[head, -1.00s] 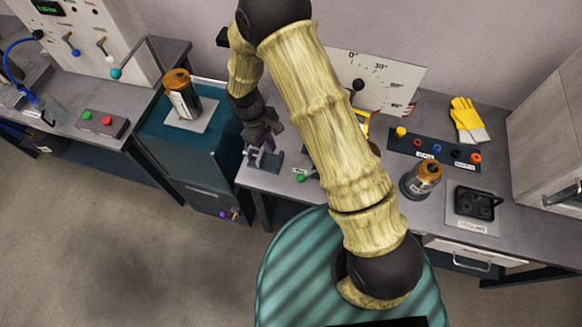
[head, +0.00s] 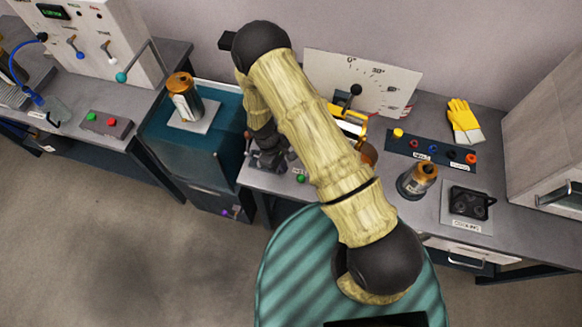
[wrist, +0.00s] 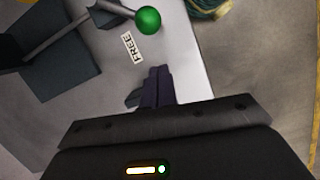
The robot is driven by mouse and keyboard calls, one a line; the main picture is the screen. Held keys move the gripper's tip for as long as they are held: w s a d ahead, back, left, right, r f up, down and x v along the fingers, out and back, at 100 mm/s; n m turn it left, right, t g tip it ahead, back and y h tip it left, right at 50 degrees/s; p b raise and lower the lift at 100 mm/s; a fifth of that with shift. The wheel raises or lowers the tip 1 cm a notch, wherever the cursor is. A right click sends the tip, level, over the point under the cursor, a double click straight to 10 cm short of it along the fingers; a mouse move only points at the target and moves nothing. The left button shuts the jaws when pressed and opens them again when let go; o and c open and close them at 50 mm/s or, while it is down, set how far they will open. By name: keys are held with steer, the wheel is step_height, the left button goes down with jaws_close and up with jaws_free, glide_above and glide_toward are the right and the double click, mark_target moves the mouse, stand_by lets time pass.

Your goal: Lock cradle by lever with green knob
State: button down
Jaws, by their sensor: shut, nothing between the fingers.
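The green knob (wrist: 148,20) sits on the end of a grey lever rod (wrist: 68,38) at the top of the wrist view. The lever comes from a dark block (wrist: 45,65) at the left. A "FREE" label (wrist: 131,48) lies on the bench beside the knob. The knob also shows in the head view (head: 301,178), just below my arm. My gripper (wrist: 155,76) is shut and empty, its tips close to the label and apart from the knob. The yellow cradle (head: 350,125) stands before the angle dial, partly hidden by my arm.
The white angle dial (head: 365,75) stands at the back. A row of coloured knobs (head: 430,150), a metal canister (head: 415,180) and a black cooling plate (head: 468,203) are to the right. Another canister (head: 183,100) stands on the teal cabinet at left.

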steer(key=s+d, duration=0.1)
steer(key=d+p, duration=0.1)
steer(key=shift+s+d+f, duration=0.15)
steer(key=shift+s+d, duration=0.2)
steer(key=shift+d, duration=0.05)
steer(key=shift+a+f, duration=0.1)
